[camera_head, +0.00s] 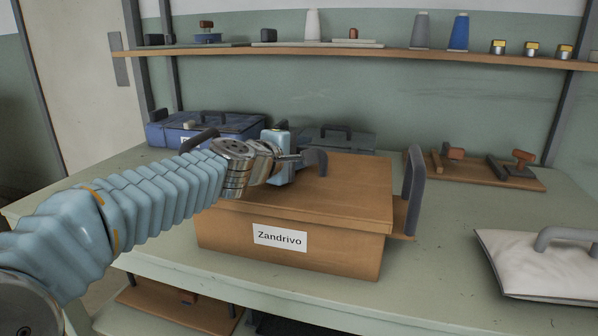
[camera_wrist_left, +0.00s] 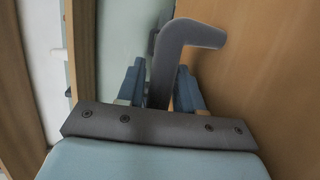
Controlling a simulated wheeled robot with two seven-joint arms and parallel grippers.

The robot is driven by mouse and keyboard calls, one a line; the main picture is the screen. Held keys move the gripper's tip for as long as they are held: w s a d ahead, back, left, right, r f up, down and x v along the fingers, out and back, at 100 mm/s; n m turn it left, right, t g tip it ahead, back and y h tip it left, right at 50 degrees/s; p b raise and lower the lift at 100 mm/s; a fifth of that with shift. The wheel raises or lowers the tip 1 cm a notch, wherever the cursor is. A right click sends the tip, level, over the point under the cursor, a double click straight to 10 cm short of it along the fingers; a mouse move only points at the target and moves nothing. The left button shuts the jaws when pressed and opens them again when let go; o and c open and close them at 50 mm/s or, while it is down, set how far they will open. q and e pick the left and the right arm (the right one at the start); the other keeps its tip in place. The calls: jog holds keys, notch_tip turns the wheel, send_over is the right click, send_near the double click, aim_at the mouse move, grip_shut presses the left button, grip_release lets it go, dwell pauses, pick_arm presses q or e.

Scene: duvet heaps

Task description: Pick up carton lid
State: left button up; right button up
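The carton lid (camera_head: 350,192) is a flat brown panel lying on top of the brown carton (camera_head: 340,256), which has a white "Zandrivo" label on its front. The lid has a grey bent handle (camera_head: 318,160), which also shows in the left wrist view (camera_wrist_left: 166,68). My left gripper (camera_head: 292,160) is over the lid's far left part. The fingertips are partly hidden in the head view. My right gripper is not in view.
A grey upright handle (camera_head: 413,180) stands at the carton's right side. A blue case (camera_head: 205,130) and a grey case (camera_head: 340,140) are behind. A pale bag (camera_head: 535,262) lies at right. A wooden shelf (camera_head: 400,56) runs above. The table between carton and bag is clear.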

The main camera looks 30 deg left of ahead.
pick_arm(q)
jog(key=shift+w, duration=0.25)
jog(key=c, duration=0.7)
grip_shut()
jog(key=shift+r, duration=0.1)
